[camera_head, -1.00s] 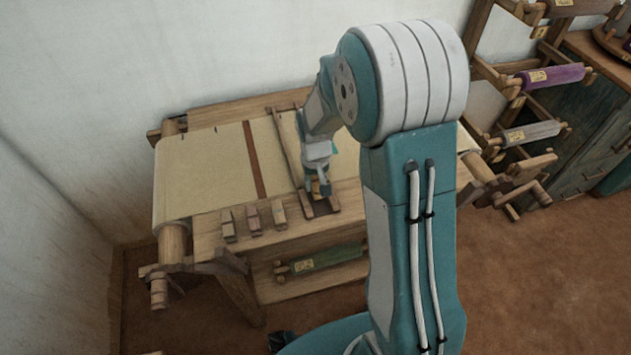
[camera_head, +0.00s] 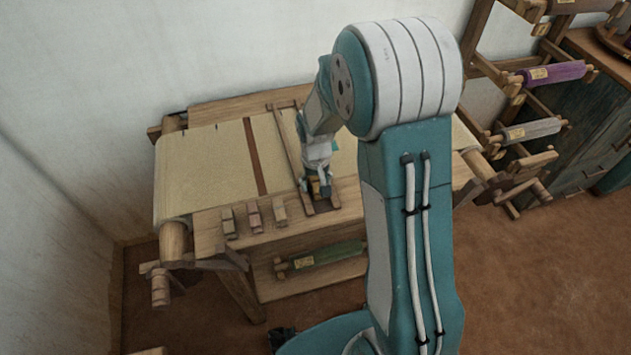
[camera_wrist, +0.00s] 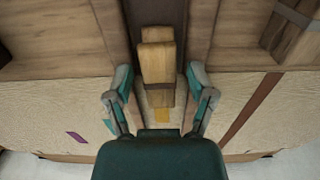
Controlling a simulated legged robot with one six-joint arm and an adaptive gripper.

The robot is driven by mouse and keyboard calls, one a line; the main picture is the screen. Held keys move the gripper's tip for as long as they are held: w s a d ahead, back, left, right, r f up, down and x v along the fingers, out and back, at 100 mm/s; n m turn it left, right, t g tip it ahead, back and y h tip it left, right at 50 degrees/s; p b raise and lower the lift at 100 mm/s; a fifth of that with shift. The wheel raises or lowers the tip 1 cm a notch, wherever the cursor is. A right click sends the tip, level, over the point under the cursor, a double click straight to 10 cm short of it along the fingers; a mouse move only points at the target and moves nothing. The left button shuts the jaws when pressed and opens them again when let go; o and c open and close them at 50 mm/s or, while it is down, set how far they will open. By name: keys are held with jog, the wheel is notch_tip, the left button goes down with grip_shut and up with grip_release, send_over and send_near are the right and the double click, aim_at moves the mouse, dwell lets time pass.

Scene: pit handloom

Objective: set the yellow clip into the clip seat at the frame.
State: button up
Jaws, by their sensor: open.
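A yellow-tan block (camera_wrist: 156,75), which looks like the yellow clip, stands between two dark rails of the frame (camera_wrist: 202,30) in the wrist view. A small yellow-brown piece (camera_head: 314,188) also shows at my gripper's tip in the head view. My gripper (camera_wrist: 160,95) is open, one teal finger on each side of the block, with visible gaps on both sides. A flat yellow patch (camera_wrist: 162,116) shows beyond the block's end; I cannot tell what it is. I cannot make out the clip seat for certain, or how firmly the block sits.
Several small wooden blocks (camera_head: 254,220) stand in a row on the loom's front board, left of my gripper. Pale cloth (camera_head: 205,170) with a brown stripe covers the loom. A green roll (camera_head: 330,255) lies below. Racks with rolls (camera_head: 535,130) stand at right.

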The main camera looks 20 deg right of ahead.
aim_at(316, 182)
jog(key=shift+r, duration=0.1)
notch_tip(316, 182, up, 13)
jog(key=s+r+t, duration=0.2)
jog(key=s+r, duration=0.4)
jog(key=s, duration=0.4)
jog(key=s+r+t, duration=0.3)
jog(key=s+r, duration=0.3)
jog(key=s, duration=0.5)
jog(key=shift+t, duration=0.3)
jog(key=shift+w, duration=0.1)
dwell(1.0)
